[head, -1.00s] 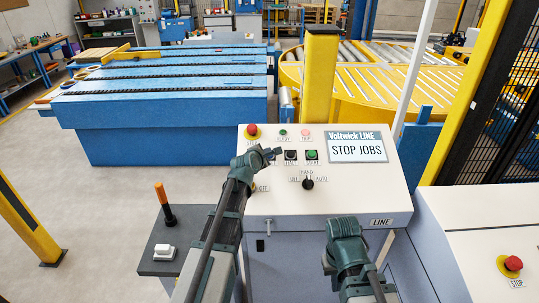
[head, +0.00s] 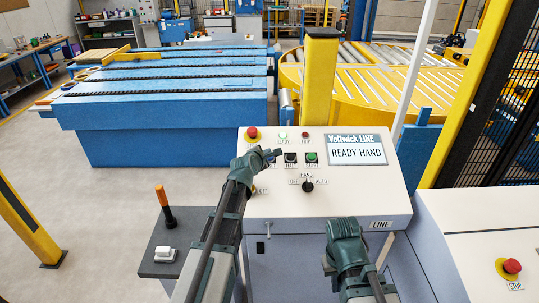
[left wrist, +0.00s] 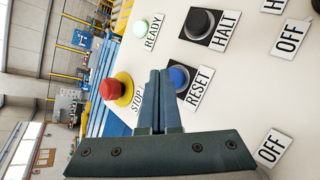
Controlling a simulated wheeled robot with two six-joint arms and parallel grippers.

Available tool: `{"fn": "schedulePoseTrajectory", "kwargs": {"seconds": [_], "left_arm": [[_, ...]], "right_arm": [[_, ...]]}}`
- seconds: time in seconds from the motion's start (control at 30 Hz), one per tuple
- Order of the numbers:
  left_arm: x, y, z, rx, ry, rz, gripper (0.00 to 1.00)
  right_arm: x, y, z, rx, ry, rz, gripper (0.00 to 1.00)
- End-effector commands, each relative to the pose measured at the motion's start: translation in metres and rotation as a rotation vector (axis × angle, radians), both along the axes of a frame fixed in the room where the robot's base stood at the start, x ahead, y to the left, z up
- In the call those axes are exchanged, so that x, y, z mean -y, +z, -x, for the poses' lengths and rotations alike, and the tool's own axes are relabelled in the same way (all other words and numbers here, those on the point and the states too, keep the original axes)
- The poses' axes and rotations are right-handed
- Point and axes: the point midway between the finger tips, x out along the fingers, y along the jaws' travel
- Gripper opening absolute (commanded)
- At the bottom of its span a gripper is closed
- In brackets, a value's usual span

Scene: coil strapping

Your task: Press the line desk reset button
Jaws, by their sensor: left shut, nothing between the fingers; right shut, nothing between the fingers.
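The line desk (head: 370,205) is a pale sloping panel in the head view. In the left wrist view the blue reset button (left wrist: 179,77) sits in a black square beside its RESET label (left wrist: 199,88). My left gripper (left wrist: 160,72) is shut and empty, its fingertips at the button's edge and partly covering it; I cannot tell whether they touch it. In the head view my left gripper (head: 276,153) hides most of the button. The desk's screen (head: 357,151) reads READY HAND. My right gripper (head: 328,265) is shut, low in front of the desk, its fingers barely visible.
A red STOP button (left wrist: 113,90) is close to the left fingers, and the black HALT button (left wrist: 200,22) is also near. The green READY lamp (head: 283,135) is bright. A selector knob (head: 308,184) stands lower on the panel. A post with an orange top (head: 161,193) stands left.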

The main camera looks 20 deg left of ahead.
Motion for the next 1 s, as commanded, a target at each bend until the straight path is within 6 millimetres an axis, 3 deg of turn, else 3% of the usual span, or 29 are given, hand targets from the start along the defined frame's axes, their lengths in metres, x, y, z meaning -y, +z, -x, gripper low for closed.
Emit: {"fn": "schedulePoseTrajectory", "kwargs": {"seconds": [0.47, 1.0], "left_arm": [[0.001, 0.006, 0.002, 0.001, 0.000, 0.000, 0.00], [0.005, 0.051, 0.019, 0.001, 0.001, 0.000, 0.00]], "right_arm": [[0.000, 0.006, 0.000, 0.000, 0.000, 0.000, 0.00], [0.000, 0.051, 0.000, 0.000, 0.000, 0.000, 0.00]]}}
